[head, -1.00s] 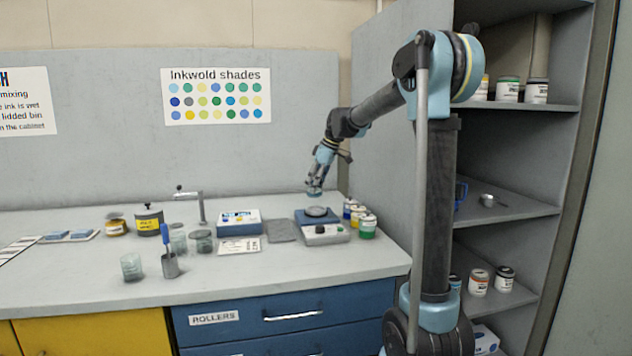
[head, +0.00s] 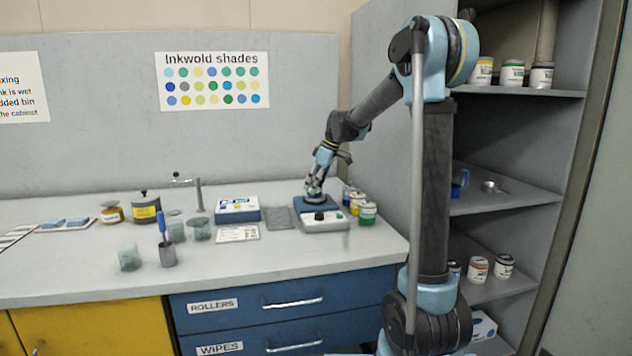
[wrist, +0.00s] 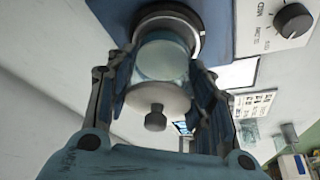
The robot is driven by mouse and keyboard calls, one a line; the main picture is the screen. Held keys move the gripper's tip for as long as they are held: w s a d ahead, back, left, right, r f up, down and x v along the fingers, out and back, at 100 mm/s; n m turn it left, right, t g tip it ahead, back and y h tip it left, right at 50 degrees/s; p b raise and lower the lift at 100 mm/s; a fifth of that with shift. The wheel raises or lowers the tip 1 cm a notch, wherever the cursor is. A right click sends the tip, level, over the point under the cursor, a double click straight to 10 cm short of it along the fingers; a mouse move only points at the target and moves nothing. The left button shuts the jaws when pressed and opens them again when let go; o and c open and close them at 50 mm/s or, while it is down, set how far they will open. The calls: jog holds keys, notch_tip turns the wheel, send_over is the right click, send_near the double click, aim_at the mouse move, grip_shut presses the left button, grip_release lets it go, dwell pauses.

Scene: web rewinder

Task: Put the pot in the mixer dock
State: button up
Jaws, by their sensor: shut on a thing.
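The mixer (head: 326,219) is a low blue and light grey box with a black knob, at the right of the bench. Its round dock ring (wrist: 190,22) shows at the top of the wrist view. My gripper (head: 315,192) is right over the dock, pointing down. In the wrist view my gripper (wrist: 158,95) has its fingers on both sides of the pot (wrist: 163,60), a pale greenish cylinder whose grey lid with a knob faces the camera. The pot's far end lines up with the ring; I cannot tell whether it rests in it. In the head view the gripper mostly hides the pot.
Several small ink jars (head: 367,212) stand close right of the mixer. A grey mat (head: 280,218) and a blue-white box (head: 237,209) lie to its left. Beakers (head: 129,257), a metal cup (head: 168,254) and a tap stand further left.

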jog(key=shift+f, duration=0.25)
dwell(0.4)
jog(key=o, duration=1.2)
jog(key=shift+c, duration=0.2)
jog(key=o, duration=0.6)
jog(key=shift+o, duration=0.2)
jog(key=shift+r, duration=5.5)
